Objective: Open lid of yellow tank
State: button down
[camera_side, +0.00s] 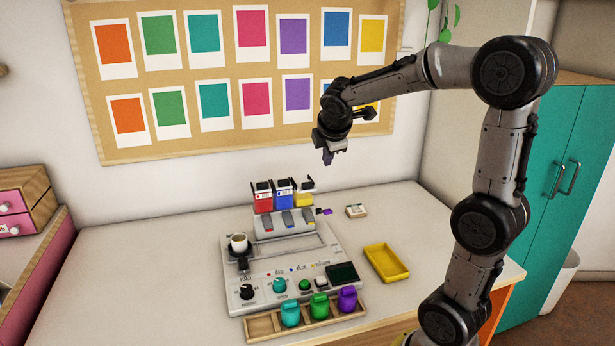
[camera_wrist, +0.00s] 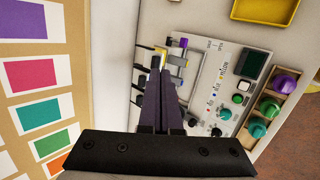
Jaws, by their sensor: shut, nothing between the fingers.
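The yellow tank (camera_side: 304,187) is the rightmost of three small tanks at the back of the grey bead machine. A black lid part sits at its top; the picture is too small to tell how far the lid is raised. My gripper (camera_side: 328,158) hangs above and slightly right of the yellow tank in the side view, apart from it. Its dark fingers are together and empty. In the wrist view my gripper (camera_wrist: 158,68) points toward the tank row and covers part of it.
The red tank (camera_side: 263,201) and blue tank (camera_side: 283,196) stand left of the yellow one. The machine (camera_side: 290,268) carries a white cup (camera_side: 238,242) and knobs. Coloured jars stand in a wooden rack (camera_side: 260,326) in front. A yellow tray (camera_side: 386,264) lies to the right.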

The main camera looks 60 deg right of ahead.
jog(key=w+d+r+m+g+y, duration=0.1)
jog(key=w+d+r+m, duration=0.2)
jog(key=m, duration=0.7)
jog(key=m+y, duration=0.3)
jog(key=m, duration=0.5)
send_over(306, 184)
jog(key=w+d, duration=0.1)
jog(key=w, duration=0.1)
notch_tip(306, 184, down, 3)
jog(key=shift+g, duration=0.3)
jog(key=shift+s+d+f, duration=0.2)
jog(key=shift+f, duration=1.6)
jog(key=shift+s+d+f, duration=0.15)
jog(key=shift+f, duration=1.65)
jog(key=shift+s+d+f, duration=0.2)
jog(key=shift+f, duration=1.6)
jog(key=shift+s+a, duration=0.5)
jog(key=shift+w+d, duration=0.1)
jog(key=shift+d, duration=0.05)
